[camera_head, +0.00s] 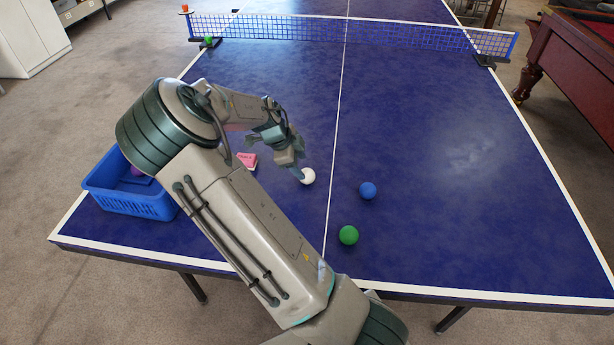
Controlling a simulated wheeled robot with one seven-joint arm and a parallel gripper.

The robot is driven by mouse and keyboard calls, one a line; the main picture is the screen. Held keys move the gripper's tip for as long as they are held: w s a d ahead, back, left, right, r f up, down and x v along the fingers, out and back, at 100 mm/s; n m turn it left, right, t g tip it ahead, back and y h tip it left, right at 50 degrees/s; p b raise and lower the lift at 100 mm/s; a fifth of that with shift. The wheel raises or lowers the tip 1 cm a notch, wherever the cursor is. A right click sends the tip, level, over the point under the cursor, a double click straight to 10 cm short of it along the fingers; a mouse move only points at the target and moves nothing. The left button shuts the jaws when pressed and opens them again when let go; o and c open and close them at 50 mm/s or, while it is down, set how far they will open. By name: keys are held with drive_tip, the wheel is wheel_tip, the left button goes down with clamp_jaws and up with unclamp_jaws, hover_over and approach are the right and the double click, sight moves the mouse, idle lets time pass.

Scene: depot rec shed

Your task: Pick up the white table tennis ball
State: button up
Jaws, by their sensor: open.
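The white table tennis ball (309,176) rests on the blue table (440,180), just left of the white centre line. My gripper (301,172) is right beside the ball, at its upper left in the picture, with the fingers pointing down toward it. The gripper is open. One finger shows close to the ball's left edge; the other is hard to make out. I cannot tell whether a finger touches the ball.
A blue ball (368,190) and a green ball (348,235) lie to the right. A blue basket (128,203) stands at the left edge, partly behind my arm. The net (400,36) crosses the far side.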

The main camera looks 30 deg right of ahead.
sight(304, 172)
drive_tip(key=x, duration=0.5)
drive_tip(key=shift+a+f, duration=0.15)
drive_tip(key=shift+f, duration=0.05)
drive_tip(key=c, duration=0.7)
